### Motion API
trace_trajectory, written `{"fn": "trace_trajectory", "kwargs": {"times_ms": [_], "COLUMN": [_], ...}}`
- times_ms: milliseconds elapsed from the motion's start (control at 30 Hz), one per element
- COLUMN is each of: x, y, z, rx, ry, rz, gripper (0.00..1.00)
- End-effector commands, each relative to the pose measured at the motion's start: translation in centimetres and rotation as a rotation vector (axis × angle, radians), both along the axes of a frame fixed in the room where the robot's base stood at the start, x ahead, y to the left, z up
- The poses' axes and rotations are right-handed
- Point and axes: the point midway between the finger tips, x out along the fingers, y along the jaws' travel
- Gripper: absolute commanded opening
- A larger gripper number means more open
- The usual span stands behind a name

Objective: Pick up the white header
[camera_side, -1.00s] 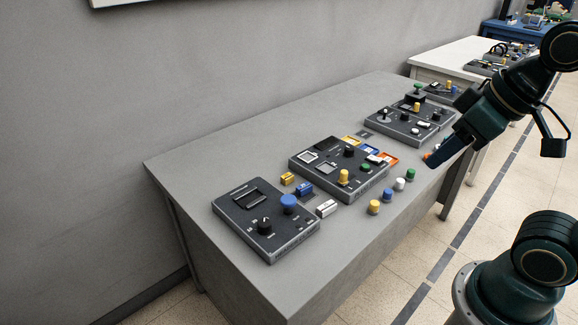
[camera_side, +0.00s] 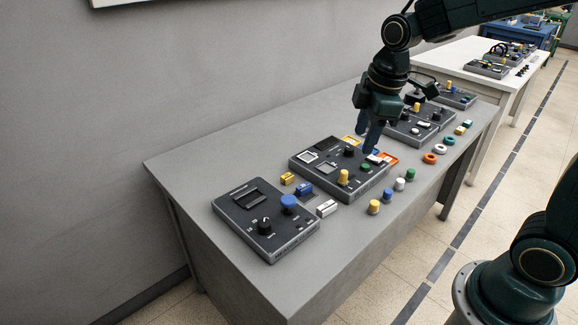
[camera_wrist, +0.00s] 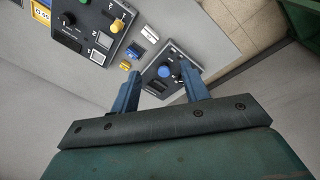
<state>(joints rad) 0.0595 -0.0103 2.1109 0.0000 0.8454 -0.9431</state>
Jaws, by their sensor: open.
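The white header (camera_side: 327,208), a small white block, lies on the grey table between two dark control panels. In the wrist view it is the white block (camera_wrist: 150,33) ahead of the fingers. A blue header (camera_side: 305,189) and a yellow header (camera_side: 288,179) lie in a row with it. My gripper (camera_side: 370,150) points down over the right part of the middle panel (camera_side: 325,178), to the right of the white header and apart from it. In the wrist view my gripper (camera_wrist: 160,72) has its fingers spread with nothing held.
The front panel (camera_side: 245,225) carries a blue button (camera_side: 289,202) and a black knob. Several coloured knobs, including a white one (camera_side: 399,184), stand along the table's right edge. Orange and white rings (camera_side: 429,158) lie farther back. The table's front left is clear.

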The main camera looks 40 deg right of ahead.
Motion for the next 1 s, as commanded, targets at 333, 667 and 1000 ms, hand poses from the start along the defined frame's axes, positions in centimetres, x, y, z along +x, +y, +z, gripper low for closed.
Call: {"fn": "trace_trajectory", "kwargs": {"times_ms": [333,667,1000], "x": [5.5,8.6,9.1], "y": [-1.2,-2.2,-2.3], "z": [-5.9,-11.2,-12.1], "rx": [-0.039,-0.046,-0.046], "ry": [0.112,0.184,0.193], "rz": [0.309,0.543,0.586], "gripper": [0.45,0.45,0.45]}}
